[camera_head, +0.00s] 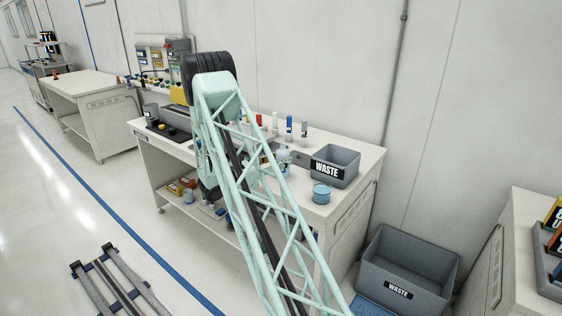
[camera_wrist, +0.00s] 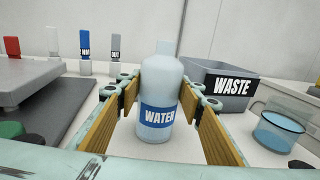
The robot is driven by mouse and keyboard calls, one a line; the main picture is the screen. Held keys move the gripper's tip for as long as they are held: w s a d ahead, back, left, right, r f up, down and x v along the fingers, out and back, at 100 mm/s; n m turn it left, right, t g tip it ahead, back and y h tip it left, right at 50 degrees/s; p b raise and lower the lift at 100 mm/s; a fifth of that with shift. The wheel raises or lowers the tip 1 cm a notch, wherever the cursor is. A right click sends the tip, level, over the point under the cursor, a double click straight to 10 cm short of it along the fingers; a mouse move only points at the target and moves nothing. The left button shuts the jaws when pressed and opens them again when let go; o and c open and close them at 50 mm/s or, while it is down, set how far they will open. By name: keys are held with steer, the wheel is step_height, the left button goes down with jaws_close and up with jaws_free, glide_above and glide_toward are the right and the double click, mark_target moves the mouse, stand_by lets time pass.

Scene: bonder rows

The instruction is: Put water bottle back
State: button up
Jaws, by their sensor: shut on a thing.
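The water bottle (camera_wrist: 160,92) is a pale, translucent bottle with a blue WATER label. In the wrist view it stands upright between the two wood-faced fingers of my gripper (camera_wrist: 156,118), which is shut on it. In the head view the bottle (camera_head: 283,161) shows partly behind my arm's lattice, over the right part of the white workbench (camera_head: 318,137). My fingers are mostly hidden by the arm in that view. I cannot tell whether the bottle's base touches the bench top.
A grey WASTE bin (camera_head: 336,166) and a blue cup (camera_head: 321,194) stand right of the bottle. Marker-like bottles (camera_head: 289,129) line the bench's back. A grey scale-like plate (camera_wrist: 38,82) lies left. A larger WASTE bin (camera_head: 408,267) stands on the floor at right.

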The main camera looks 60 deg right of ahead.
stand_by(0.3)
steer(key=o, duration=1)
steer(key=shift+r, duration=0.1)
steer(key=shift+p+v, duration=0.9)
steer(key=shift+v, duration=5.1)
steer(key=shift+r, duration=0.1)
